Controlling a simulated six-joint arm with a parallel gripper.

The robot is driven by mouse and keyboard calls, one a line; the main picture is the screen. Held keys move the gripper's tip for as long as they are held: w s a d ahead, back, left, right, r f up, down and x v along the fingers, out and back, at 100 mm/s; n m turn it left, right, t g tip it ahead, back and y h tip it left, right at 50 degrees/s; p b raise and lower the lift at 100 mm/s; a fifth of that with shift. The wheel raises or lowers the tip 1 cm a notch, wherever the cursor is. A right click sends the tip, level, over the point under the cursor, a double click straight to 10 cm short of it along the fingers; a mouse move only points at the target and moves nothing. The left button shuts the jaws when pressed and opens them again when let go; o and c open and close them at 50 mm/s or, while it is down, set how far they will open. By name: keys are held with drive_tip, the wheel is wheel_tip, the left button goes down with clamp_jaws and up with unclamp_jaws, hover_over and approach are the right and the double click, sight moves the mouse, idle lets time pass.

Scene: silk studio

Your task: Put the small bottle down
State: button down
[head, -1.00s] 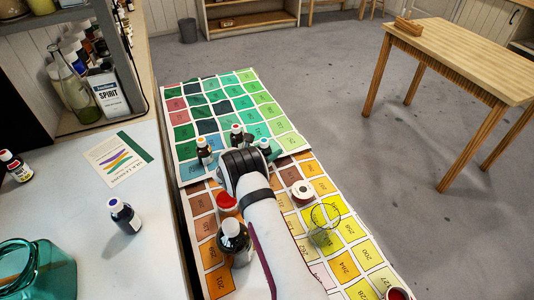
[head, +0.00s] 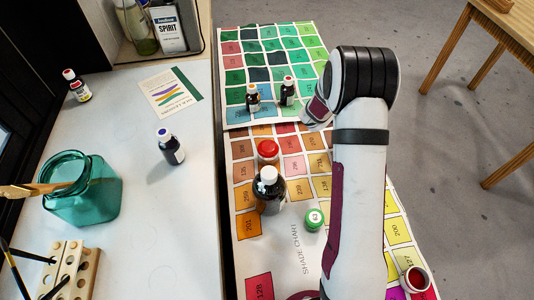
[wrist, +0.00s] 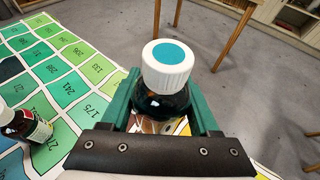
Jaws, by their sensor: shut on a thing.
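In the wrist view the small bottle (wrist: 167,75) is dark, with a white cap and a teal dot on top. My gripper (wrist: 165,105) is shut on it, with a green finger on each side. The bottle looks upright; its base is hidden, so I cannot tell whether it touches anything. In the head view my arm hides the held bottle and the gripper's fingers.
Two small bottles (head: 253,98) (head: 288,91) stand on the green chart (head: 235,75).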

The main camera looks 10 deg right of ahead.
drive_tip(key=s+a+r+n+t+y, duration=0.2)
drive_tip(key=s+a+r, duration=0.2)
drive_tip(key=a+r, duration=0.65)
drive_tip(key=s+a+r+n+t+y, duration=0.1)
drive_tip(key=s+a+r+n+y, duration=0.15)
drive_tip(key=a+r, duration=0.8)
drive_tip(key=s+a+f+m+g+h, duration=0.2)
drive_tip(key=s+f+m+g, duration=0.6)
drive_tip(key=s+m+g, duration=0.15)
drive_tip(key=s+a+f+m+g+h, duration=0.1)
drive_tip(key=s+a+f+m+g, duration=0.2)
drive_tip(key=s+f+m+g, duration=0.7)
drive_tip(key=m+t+y, duration=0.3)
drive_tip(key=m+y, duration=1.9)
drive_tip(key=m, duration=0.1)
hover_over(135, 248)
drive_tip(key=shift+d+f+g+h, duration=0.15)
drive_tip(key=shift+f+g+h, duration=0.1)
drive_tip(key=shift+f, duration=0.4)
drive_tip(key=shift+a+f, duration=0.2)
drive_tip(key=shift+f, duration=1.95)
